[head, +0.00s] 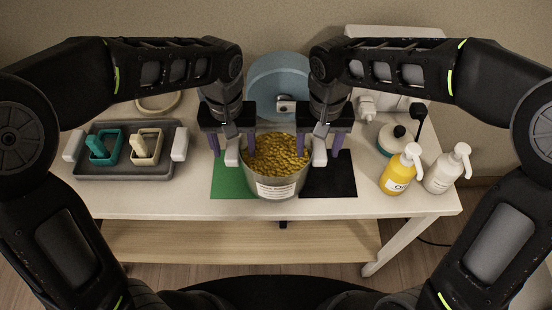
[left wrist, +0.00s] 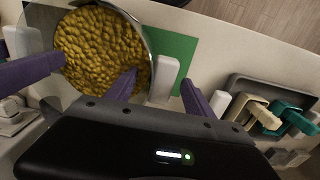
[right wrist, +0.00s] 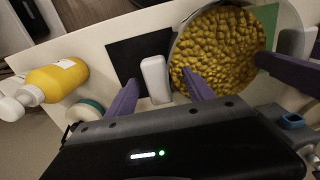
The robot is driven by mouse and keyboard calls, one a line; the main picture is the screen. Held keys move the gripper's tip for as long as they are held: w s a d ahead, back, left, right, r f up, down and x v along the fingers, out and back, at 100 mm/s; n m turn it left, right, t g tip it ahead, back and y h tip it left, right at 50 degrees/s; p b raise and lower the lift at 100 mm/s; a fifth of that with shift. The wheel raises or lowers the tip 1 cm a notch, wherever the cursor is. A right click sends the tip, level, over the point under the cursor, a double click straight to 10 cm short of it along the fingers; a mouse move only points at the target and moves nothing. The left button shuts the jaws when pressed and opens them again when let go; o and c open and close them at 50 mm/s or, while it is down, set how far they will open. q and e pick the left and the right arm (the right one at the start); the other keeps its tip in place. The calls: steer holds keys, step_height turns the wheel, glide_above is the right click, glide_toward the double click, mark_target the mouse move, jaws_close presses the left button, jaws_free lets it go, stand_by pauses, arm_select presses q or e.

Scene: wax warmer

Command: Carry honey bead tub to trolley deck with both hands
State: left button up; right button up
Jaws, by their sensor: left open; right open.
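The honey bead tub (head: 290,184) stands on the white table top, a round metal-looking pot full of golden beads with a white label in front. It has a pale handle on each side. My left gripper (head: 233,150) is open, its purple fingers on either side of the left handle (left wrist: 165,78), which shows between them in the left wrist view. My right gripper (head: 320,150) is open, its fingers on either side of the right handle (right wrist: 156,78). Neither gripper is closed on a handle. I cannot tell for sure which surface is the trolley deck.
A green mat (head: 228,178) and a black mat (head: 330,182) lie beside the tub. A grey tray (head: 124,172) with two small containers is at left. Yellow (head: 398,175) and white (head: 440,173) pump bottles stand at right. A wooden shelf (head: 240,242) lies below the table top.

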arm_select(q)
steer(key=shift+f, duration=0.45)
arm_select(e)
steer(key=shift+f, duration=0.45)
arm_select(q)
steer(key=shift+c, duration=0.2)
arm_select(e)
steer(key=shift+c, duration=0.2)
arm_select(q)
jaws_close()
arm_select(e)
jaws_close()
arm_select(q)
steer(key=shift+r, duration=0.1)
arm_select(e)
steer(key=shift+r, duration=0.1)
